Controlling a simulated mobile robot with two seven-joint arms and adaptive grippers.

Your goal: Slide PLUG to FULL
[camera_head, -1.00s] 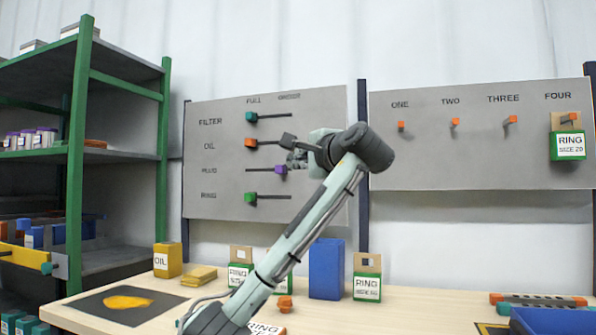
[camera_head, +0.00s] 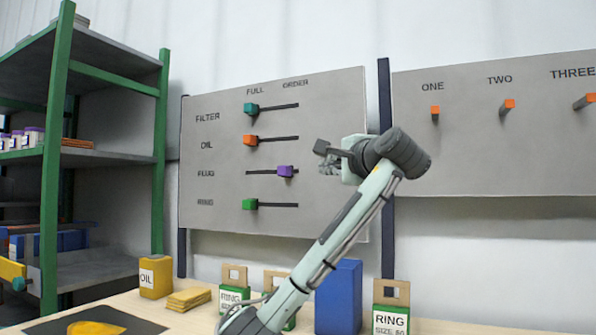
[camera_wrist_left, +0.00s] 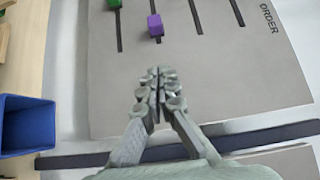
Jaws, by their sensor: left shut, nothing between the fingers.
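The PLUG slider is a purple block (camera_head: 287,171) on its slot in the grey slider board (camera_head: 330,100). It sits toward the ORDER end, right of the FULL column. My left gripper (camera_head: 325,158) is shut and empty, right of the purple block and apart from it in the picture. In the left wrist view the shut fingers (camera_wrist_left: 158,85) point toward the board, and the purple block (camera_wrist_left: 155,25) shows beyond them. My right gripper is in neither view.
The teal FILTER (camera_head: 251,109), orange OIL (camera_head: 250,140) and green RING (camera_head: 250,204) sliders sit at their FULL ends. Below are a blue bin (camera_head: 339,297) and RING boxes (camera_head: 391,308). A hook board (camera_head: 460,150) stands to the right.

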